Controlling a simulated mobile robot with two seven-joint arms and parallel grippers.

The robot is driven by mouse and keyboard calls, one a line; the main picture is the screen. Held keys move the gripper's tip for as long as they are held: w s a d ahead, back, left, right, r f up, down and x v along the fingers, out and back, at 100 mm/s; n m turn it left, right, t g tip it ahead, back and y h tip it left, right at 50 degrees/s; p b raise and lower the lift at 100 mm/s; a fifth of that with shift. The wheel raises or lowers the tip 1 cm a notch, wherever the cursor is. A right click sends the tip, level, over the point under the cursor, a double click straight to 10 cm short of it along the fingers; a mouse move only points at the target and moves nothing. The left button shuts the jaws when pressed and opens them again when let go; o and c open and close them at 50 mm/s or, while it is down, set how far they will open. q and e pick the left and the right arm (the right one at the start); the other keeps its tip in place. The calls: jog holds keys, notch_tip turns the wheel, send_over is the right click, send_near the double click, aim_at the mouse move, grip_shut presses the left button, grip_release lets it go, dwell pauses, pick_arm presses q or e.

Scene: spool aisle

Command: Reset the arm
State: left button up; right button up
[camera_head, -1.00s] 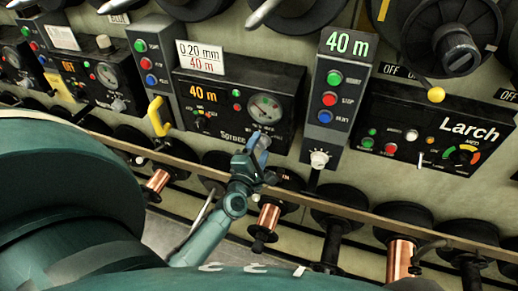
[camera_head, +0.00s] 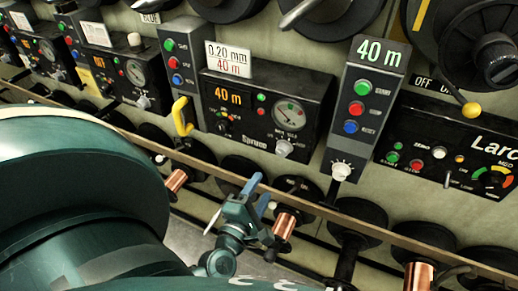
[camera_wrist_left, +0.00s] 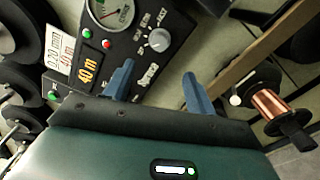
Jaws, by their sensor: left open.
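My left gripper (camera_head: 257,194) has blue fingers and a teal arm. In the head view it is below the Spruce control box, in front of the rail and spool row. In the left wrist view the gripper (camera_wrist_left: 160,88) shows its two blue fingers apart with nothing between them. The black Spruce box (camera_head: 255,112) carries a 40 m display, a round gauge and a pale knob. The same Spruce box (camera_wrist_left: 172,50) shows beyond the fingers in the left wrist view, apart from them. My right gripper is not in view.
A long rail (camera_head: 330,212) runs across below the boxes. A copper spool (camera_head: 285,226) hangs close to the gripper. A button panel (camera_head: 355,110) with a 40 m display and the Larch box (camera_head: 450,145) stand to the right. A yellow handle (camera_head: 181,116) sticks out at left.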

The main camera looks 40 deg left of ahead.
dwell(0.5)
pick_arm(q)
jog(key=s+d+f+m+g+h+p, duration=0.2)
jog(key=d+m, duration=0.4)
jog(key=m, duration=0.7)
jog(key=s+d+f+m+g+h+p, duration=0.1)
jog(key=s+d+m+g+h+p, duration=0.2)
jog(key=m, duration=1.1)
jog(key=s+d+g+h, duration=0.1)
jog(key=d+h, duration=0.1)
jog(key=d, duration=0.1)
jog(key=shift+d+f+g+h, duration=0.35)
jog(key=shift+f+g+h, duration=0.05)
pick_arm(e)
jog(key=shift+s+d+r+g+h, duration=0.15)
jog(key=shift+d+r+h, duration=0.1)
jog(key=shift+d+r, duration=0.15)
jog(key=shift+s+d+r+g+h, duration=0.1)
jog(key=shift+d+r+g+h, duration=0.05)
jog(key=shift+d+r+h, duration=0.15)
